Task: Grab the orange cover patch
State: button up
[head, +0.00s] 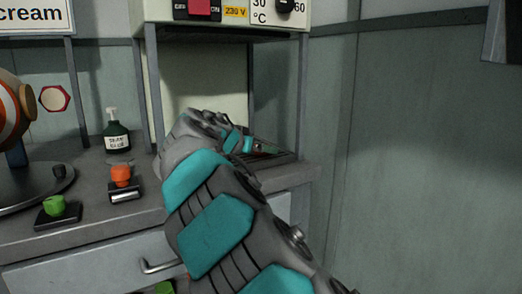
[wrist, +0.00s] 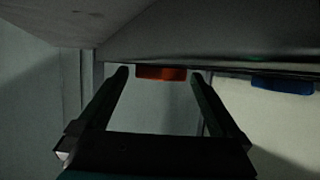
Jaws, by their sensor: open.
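An orange piece (wrist: 161,73) shows in the wrist view, under a dark edge, between and just beyond the fingertips of my gripper (wrist: 158,76). The gripper is open, with a gap on both sides of the orange piece and nothing held. In the head view my arm reaches over the counter into the open bay of the machine, and the fingers are mostly hidden there. Another orange object (head: 121,175) sits on a small dark block on the counter, left of my arm. I cannot tell which orange item is the cover patch.
A blue piece (wrist: 282,86) is at the right of the wrist view. On the counter (head: 95,215) stand a green object (head: 54,205) and a dark bottle (head: 117,137). Machine posts (head: 153,95) flank the bay. A drawer handle (head: 162,267) juts out below.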

jog(key=shift+r, duration=0.1)
jog(key=c, duration=1.3)
jog(key=shift+o, duration=0.2)
jog(key=shift+r, duration=0.1)
